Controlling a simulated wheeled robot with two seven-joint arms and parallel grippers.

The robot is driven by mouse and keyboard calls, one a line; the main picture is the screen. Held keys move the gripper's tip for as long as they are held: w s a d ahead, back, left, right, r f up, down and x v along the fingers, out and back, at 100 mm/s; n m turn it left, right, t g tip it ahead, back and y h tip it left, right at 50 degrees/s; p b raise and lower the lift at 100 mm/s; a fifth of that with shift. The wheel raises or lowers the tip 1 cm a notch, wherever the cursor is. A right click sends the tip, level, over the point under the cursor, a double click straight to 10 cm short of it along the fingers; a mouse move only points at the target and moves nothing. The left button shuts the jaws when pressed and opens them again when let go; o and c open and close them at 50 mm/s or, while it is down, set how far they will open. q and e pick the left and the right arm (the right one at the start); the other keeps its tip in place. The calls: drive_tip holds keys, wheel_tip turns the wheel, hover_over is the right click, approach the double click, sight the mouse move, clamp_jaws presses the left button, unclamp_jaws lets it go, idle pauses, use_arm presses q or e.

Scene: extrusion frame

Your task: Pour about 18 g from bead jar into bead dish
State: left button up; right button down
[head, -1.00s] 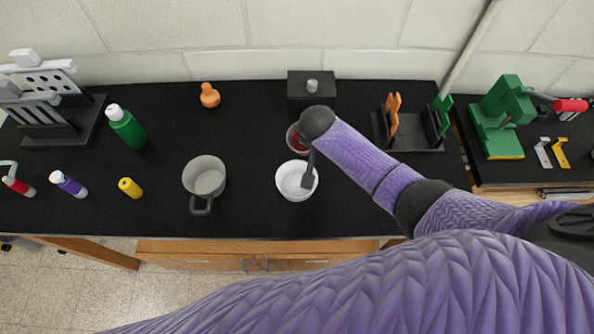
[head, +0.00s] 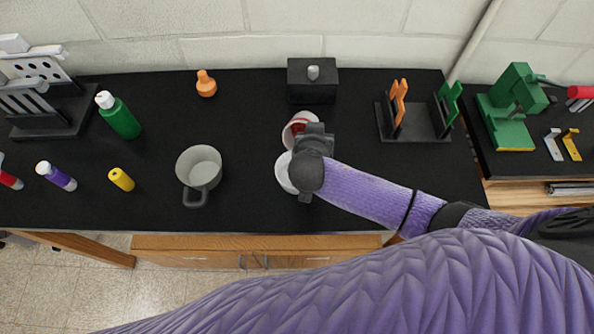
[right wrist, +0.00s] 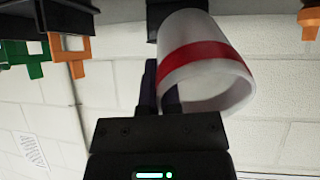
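The bead jar (head: 292,131) is a whitish cup with a red band, tilted at the far side of my right gripper (head: 314,139). In the right wrist view the jar (right wrist: 205,62) is seen close up, with my dark fingers (right wrist: 166,88) against its side; the gripper looks shut on it. No beads can be made out in it. The bead dish, a white bowl (head: 283,172), stands on the black bench, partly hidden under my right gripper and wrist. The jar is just beyond the dish. My left gripper is out of view.
A grey mug (head: 199,166) stands left of the dish. A black box with a knob (head: 312,82) is behind the jar. A rack with orange and green pieces (head: 414,121) is to the right. Bottles stand on the left. The bench between mug and dish is clear.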

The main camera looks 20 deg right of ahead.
drive_tip(key=f+t+b, duration=0.1)
drive_tip(key=b, duration=0.1)
drive_tip(key=shift+s+f+h+b, duration=0.1)
drive_tip(key=shift+f+h+b, duration=0.05)
drive_tip(key=shift+h+b, duration=0.15)
drive_tip(key=shift+a+t, duration=0.1)
drive_tip(key=shift+t, duration=0.3)
drive_tip(key=shift+r, duration=0.65)
drive_tip(key=shift+s+r+t+h, duration=0.2)
drive_tip(key=shift+r+t+h, duration=0.2)
drive_tip(key=shift+r+t, duration=0.2)
drive_tip(key=shift+s+a+r+t+h+b, duration=0.2)
drive_tip(key=shift+r+t+h+b, duration=0.1)
drive_tip(key=shift+r+t+b, duration=0.3)
drive_tip(key=shift+r, duration=0.3)
drive_tip(key=shift+r+t, duration=0.15)
drive_tip(key=shift+t, duration=0.15)
drive_tip(key=shift+s+r+h, duration=0.1)
drive_tip(key=shift+h, duration=0.2)
drive_tip(key=shift+r+t, duration=0.3)
drive_tip(key=shift+r, duration=0.05)
